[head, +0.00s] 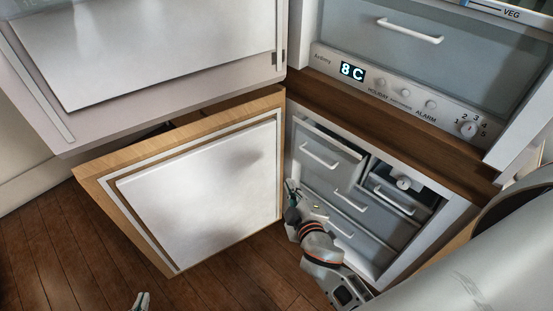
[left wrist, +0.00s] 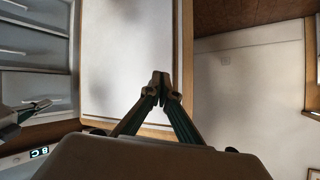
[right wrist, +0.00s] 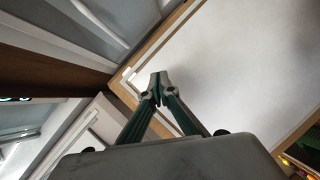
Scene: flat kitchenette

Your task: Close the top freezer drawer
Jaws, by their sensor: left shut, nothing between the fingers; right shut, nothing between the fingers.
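The top freezer drawer (head: 326,153) is a grey front with a white bar handle, at the upper left of the lower compartment in the head view. It stands forward of the fronts beside it, with a dark gap along its top edge, so it looks partly pulled out. My right gripper (head: 290,187) is shut and empty, just left of and below that drawer, near the open freezer door (head: 205,185). I cannot tell whether it touches anything. My left gripper (head: 141,301) is shut and empty, low at the bottom edge, in front of the door.
The freezer door stands wide open to the left. A smaller drawer (head: 393,201) sits to the right, with lower drawer fronts below. The control panel (head: 400,97) and fridge drawer (head: 420,50) are above. The fridge door (head: 150,50) is also open. Wooden floor (head: 50,250) is clear at left.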

